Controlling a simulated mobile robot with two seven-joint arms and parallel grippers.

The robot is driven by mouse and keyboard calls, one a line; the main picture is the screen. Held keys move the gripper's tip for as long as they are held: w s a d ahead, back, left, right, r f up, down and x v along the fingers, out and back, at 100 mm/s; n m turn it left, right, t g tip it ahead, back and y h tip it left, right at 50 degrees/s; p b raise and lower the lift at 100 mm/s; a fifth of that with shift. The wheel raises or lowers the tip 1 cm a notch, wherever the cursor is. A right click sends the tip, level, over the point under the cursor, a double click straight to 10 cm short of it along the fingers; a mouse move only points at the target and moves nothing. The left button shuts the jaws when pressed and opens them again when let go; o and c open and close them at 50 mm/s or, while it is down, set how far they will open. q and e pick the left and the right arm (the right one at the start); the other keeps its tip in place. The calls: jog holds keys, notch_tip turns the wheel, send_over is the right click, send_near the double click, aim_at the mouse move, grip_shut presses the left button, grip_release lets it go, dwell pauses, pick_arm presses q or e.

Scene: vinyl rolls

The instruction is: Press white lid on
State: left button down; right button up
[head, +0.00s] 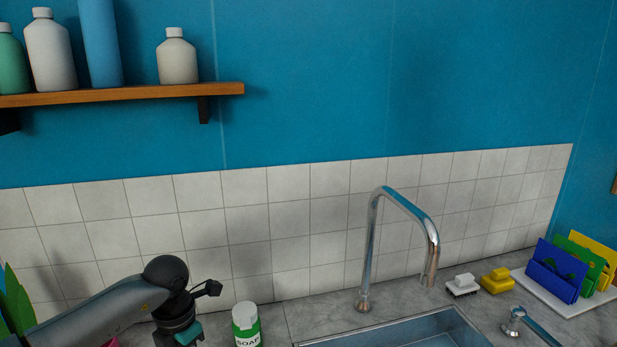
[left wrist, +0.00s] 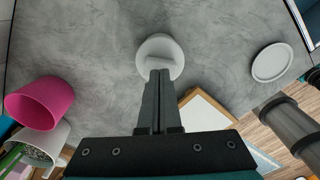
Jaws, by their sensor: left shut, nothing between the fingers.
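A green and white bottle marked SOAP (head: 247,328) stands on the counter in the head view, with a white top (head: 244,310); its lower part is cut off by the frame. In the left wrist view a round white lid (left wrist: 160,45) with a raised bar lies right at the fingertips of my left gripper (left wrist: 158,72). The fingers are shut with nothing between them and cover part of the lid. I cannot tell whether they touch it. In the head view my left arm comes in from the left, its fingers out of frame. My right gripper is not in view.
A pink cup (left wrist: 40,103) and a white container (left wrist: 45,143) stand left in the wrist view. A flat white disc (left wrist: 272,62) lies right. A faucet (head: 372,250), a sink (head: 415,330) and two brushes (head: 463,286) are right of the bottle.

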pick_arm(q)
jog(key=shift+f, duration=0.4)
jog(key=shift+r, duration=0.15)
notch_tip(320, 180, up, 9)
jog(key=p, duration=0.6)
dwell(0.4)
